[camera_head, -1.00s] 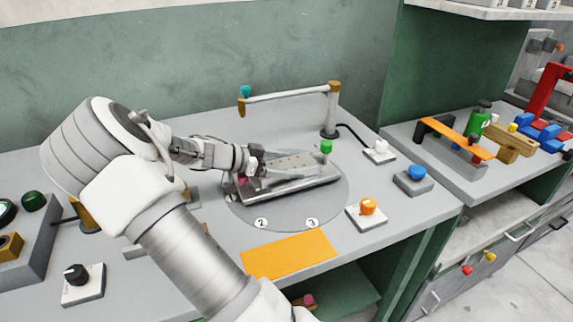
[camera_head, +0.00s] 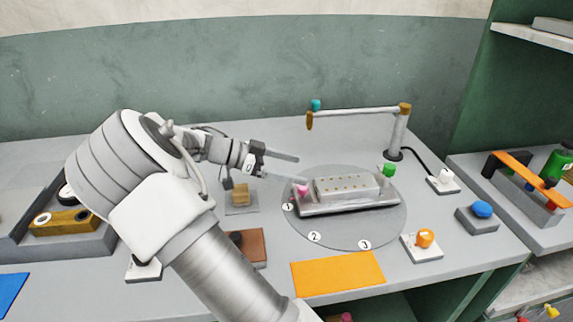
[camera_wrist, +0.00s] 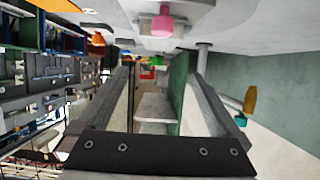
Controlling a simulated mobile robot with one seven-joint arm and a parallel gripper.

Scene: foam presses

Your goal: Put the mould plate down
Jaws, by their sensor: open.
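The mould plate (camera_head: 350,207) is a grey metal plate with a raised block of small brass-coloured dots. It lies on the round grey turntable (camera_head: 385,228), with a pink knob (camera_head: 303,190) at its left end and a green knob (camera_head: 389,170) at its right end. My gripper (camera_head: 298,169) is open and empty, just left of and above the pink-knob end, apart from the plate. In the wrist view my gripper's two fingers (camera_wrist: 165,72) are spread with nothing between them, and the pink knob (camera_wrist: 163,22) shows beyond them near the top edge.
A swing arm on a post (camera_head: 398,130) stands behind the turntable. An orange mat (camera_head: 338,273) lies in front. An orange button (camera_head: 425,239), a blue button (camera_head: 482,210) and a white button (camera_head: 445,180) stand to the right. A small brass block (camera_head: 240,194) stands left, under my arm.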

